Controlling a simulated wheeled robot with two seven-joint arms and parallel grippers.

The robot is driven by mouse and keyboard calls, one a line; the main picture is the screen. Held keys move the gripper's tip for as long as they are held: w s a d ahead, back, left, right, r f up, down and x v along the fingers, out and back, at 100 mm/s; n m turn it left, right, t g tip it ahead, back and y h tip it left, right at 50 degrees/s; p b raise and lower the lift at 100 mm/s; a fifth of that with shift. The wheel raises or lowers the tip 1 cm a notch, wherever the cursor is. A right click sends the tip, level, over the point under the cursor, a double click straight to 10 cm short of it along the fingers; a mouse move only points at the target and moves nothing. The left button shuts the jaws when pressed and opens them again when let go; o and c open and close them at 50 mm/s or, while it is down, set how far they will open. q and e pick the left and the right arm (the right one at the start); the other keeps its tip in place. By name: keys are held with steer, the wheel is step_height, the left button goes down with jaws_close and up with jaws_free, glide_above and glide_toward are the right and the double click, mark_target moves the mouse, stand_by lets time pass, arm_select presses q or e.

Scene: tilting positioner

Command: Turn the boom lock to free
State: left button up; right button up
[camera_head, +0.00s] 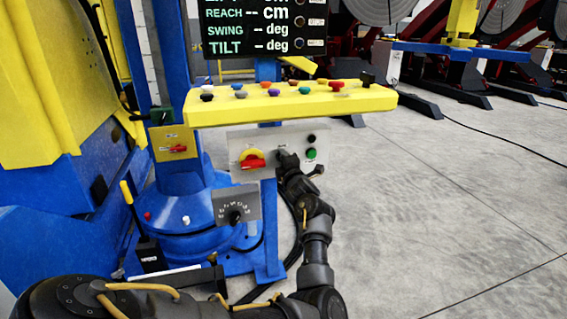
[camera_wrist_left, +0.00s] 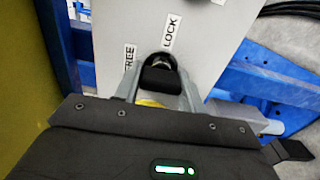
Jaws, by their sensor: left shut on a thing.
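The boom lock knob (camera_wrist_left: 160,75) is black and sits on a light grey panel (camera_wrist_left: 107,30) in the left wrist view. The FREE label (camera_wrist_left: 129,58) is to the knob's left and the LOCK label (camera_wrist_left: 172,31) is above it, slightly right. I cannot tell which label the knob points at. My left gripper (camera_wrist_left: 160,82) is shut on the knob, one finger on each side. In the head view my left gripper (camera_head: 285,158) is at the front of the grey panel (camera_head: 236,142) and hides the knob. My right gripper is not in view.
On the same panel are a red switch on a yellow disc (camera_head: 252,160), a black button (camera_head: 311,139) and a green button (camera_head: 311,153). A yellow console (camera_head: 225,112) with several coloured knobs overhangs it. A small dial box (camera_head: 236,205) stands lower left. Open floor lies right.

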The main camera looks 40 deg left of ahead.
arm_select(q)
steer(key=o, duration=1)
